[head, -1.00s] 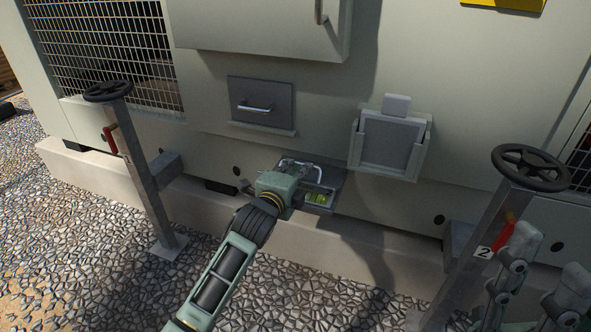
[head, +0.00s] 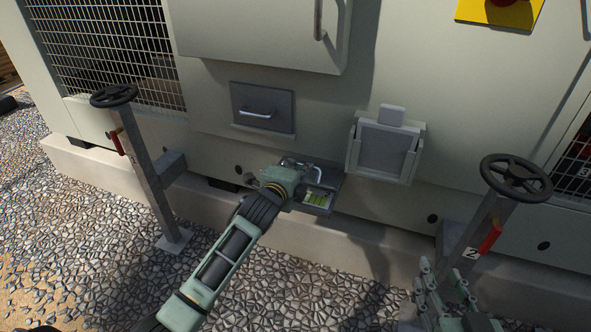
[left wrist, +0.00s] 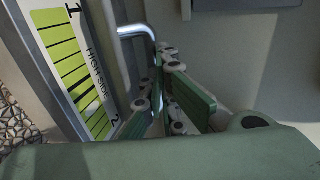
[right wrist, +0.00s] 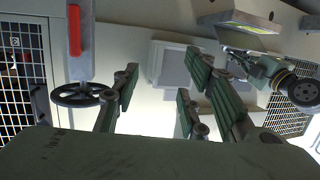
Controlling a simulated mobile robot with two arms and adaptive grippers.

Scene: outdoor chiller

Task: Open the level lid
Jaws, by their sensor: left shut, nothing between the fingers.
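A grey level unit (head: 331,203) with a yellow-green scale juts from the machine wall, low at the centre of the head view. A bent metal handle (head: 316,170) rises at its back. The scale (left wrist: 82,75) and handle (left wrist: 138,31) show close up in the left wrist view. My left gripper (left wrist: 163,82) is shut and empty beside the handle; I cannot tell whether it touches. In the head view my left gripper (head: 297,172) partly hides the unit. My right gripper (right wrist: 163,88) is open and empty, apart from the unit, at the lower right of the head view (head: 445,280).
A grey flap panel with a handle (head: 257,112) is left above the unit, and a framed grey pocket (head: 386,150) is at its right. Handwheel posts stand left (head: 145,180) and right (head: 487,222). A concrete plinth (head: 375,245) runs below; pebbled ground lies in front.

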